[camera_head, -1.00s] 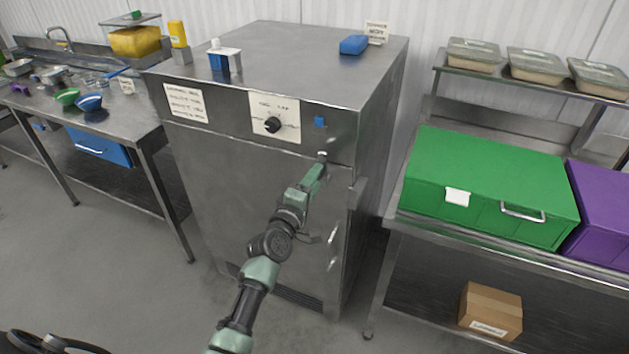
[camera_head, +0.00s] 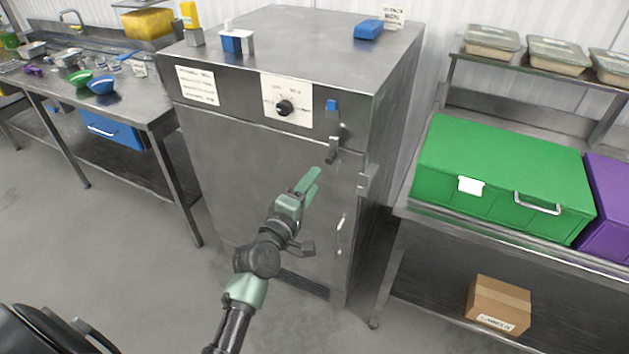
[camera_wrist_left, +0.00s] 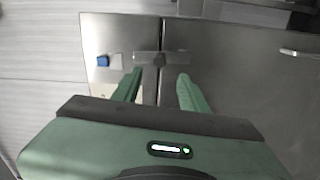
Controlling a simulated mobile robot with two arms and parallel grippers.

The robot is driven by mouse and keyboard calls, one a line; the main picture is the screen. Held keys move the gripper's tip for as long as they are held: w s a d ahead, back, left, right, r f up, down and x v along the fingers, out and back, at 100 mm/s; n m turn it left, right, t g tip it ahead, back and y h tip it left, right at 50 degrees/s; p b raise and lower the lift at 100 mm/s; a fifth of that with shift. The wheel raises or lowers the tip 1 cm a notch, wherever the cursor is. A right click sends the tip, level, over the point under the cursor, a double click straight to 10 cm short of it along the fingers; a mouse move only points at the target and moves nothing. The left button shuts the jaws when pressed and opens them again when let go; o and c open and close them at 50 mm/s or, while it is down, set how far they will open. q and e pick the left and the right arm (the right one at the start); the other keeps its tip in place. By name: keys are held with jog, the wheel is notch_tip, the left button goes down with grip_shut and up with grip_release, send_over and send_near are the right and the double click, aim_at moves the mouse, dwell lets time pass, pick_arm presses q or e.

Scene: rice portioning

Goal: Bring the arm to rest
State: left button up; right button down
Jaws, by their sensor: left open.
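My left gripper (camera_head: 311,181) is in front of the steel cabinet (camera_head: 255,165), below a dark latch handle (camera_head: 333,150) on the upper right of its front. The jaws are open, with nothing seen between them. In the left wrist view, the two green fingers (camera_wrist_left: 160,88) stand apart, and a grey metal bar shows just beyond their tips. The gripper looks clear of the handle in the head view. My right gripper is in neither view.
The cabinet front carries a dial (camera_head: 285,108) and a blue button (camera_head: 332,104). A green box (camera_head: 500,165) and a purple box (camera_head: 608,205) stand on the right bench. A bench with bowls (camera_head: 100,84) is at left. Open floor lies at front left.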

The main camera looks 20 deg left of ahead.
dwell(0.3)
pick_arm(q)
jog(key=s+d+f+m+g, duration=0.2)
jog(key=f, duration=0.8)
jog(key=s+d+f+m+g, duration=0.1)
jog(key=f+m+g, duration=0.1)
jog(key=f, duration=0.8)
jog(key=s+d+f+m+g+b, duration=0.1)
jog(key=s+f+m+g, duration=0.2)
jog(key=s+f, duration=0.6)
jog(key=s+d+f+m+g+b, duration=0.1)
jog(key=s+f+m+g, duration=0.3)
jog(key=f, duration=0.8)
jog(key=s+a+f+m+g, duration=0.1)
jog(key=s+f, duration=0.5)
jog(key=s, duration=0.6)
jog(key=s+a+f+m+g, duration=0.1)
jog(key=s+f+m+g, duration=0.2)
jog(key=s+f, duration=0.3)
jog(key=s+a+f+m+g, duration=0.1)
jog(key=s+f+m, duration=0.3)
jog(key=s, duration=1.3)
notch_tip(320, 180, down, 3)
jog(key=shift+s+r+g+y+b, duration=0.2)
jog(key=shift+s+g+y+b, duration=0.1)
jog(key=shift+g+b, duration=0.15)
